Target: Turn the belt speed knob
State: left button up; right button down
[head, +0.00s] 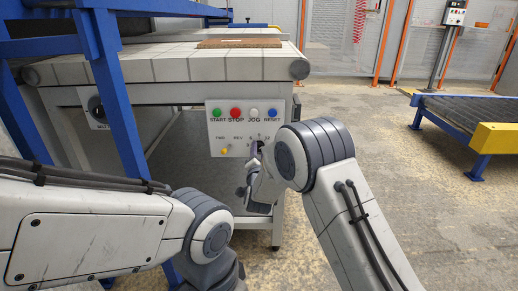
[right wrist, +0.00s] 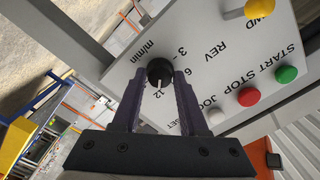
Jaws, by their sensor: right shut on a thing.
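The belt speed knob (right wrist: 159,70) is a round black dial with a white pointer line, seen in the right wrist view on the grey control panel (right wrist: 222,70). Its line points down in that picture, toward the 12 mark. My right gripper (right wrist: 161,77) has its two purple fingers on either side of the knob and is shut on it. In the head view my right gripper (head: 258,152) is at the right part of the panel (head: 218,145) and hides the knob. My left arm shows at the left, but its gripper is not in view.
Green, red, white and blue buttons line the panel's top, with a yellow FWD/REV switch (head: 225,151) below. The conveyor (head: 170,67) carries a brown board (head: 240,43) above. A blue frame (head: 115,105) stands left. Floor to the right is open before another conveyor (head: 470,108).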

jog(key=n+p, duration=0.2)
jog(key=n, duration=0.2)
jog(key=shift+r+n, duration=0.1)
jog(key=shift+n, duration=0.2)
jog(key=n+p, duration=0.2)
jog(key=n, duration=0.2)
jog(key=shift+n, duration=0.3)
jog(key=n+p, duration=0.2)
jog(key=n, duration=0.2)
jog(key=shift+n+p, duration=0.3)
jog(key=shift+p, duration=0.1)
jog(key=shift+n+p, duration=1)
jog(key=shift+n, duration=1.2)
jog(key=shift+c, duration=2.2)
grip_release()
jog(key=shift+s, duration=0.1)
